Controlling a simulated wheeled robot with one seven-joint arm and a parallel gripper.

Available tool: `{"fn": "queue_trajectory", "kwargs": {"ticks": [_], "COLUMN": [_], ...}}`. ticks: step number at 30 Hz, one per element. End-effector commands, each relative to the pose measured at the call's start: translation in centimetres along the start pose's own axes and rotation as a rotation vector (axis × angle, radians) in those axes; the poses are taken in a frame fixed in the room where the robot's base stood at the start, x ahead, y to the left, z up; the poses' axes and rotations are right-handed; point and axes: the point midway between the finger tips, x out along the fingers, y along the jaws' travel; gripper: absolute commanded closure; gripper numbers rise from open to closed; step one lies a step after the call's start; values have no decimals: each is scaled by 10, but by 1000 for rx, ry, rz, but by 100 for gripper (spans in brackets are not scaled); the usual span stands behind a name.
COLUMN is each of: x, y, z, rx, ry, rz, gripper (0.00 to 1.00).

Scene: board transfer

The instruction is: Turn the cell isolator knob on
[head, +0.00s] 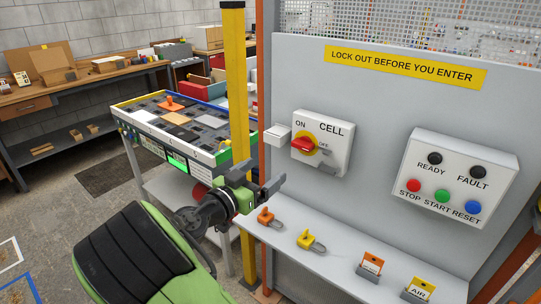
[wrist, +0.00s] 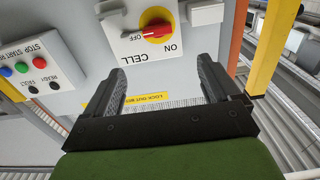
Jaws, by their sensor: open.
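The cell isolator knob (head: 303,143) is a red handle on a yellow disc, on a white box (head: 336,164) marked CELL, ON and OFF. Its handle lies roughly sideways, one end toward the OFF mark. In the wrist view, which is upside down, the knob (wrist: 157,31) shows at the top, beyond the fingers. My gripper (head: 262,184) is open and empty, below and left of the box in the head view. In the wrist view my gripper (wrist: 162,76) has its two fingers wide apart, with nothing between them. The knob is clear of both fingers.
A button panel (head: 457,176) is to the right on the grey wall. A shelf (head: 335,262) below holds an orange padlock (head: 265,216), a yellow padlock (head: 307,240) and tagged items. A yellow post (head: 236,90) stands close left of the box. A board table (head: 150,140) is farther left.

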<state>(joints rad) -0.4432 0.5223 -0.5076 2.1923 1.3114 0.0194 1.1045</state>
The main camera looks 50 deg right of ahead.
Motion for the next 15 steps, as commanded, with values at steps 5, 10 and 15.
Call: {"fn": "queue_trajectory", "kwargs": {"ticks": [5, 10, 15], "x": [31, 75, 117], "y": [3, 4, 3], "z": [-3, -3, -3], "rx": [0, 0, -1], "ry": [0, -2, -2], "rz": [11, 11, 9], "gripper": [11, 11, 11]}}
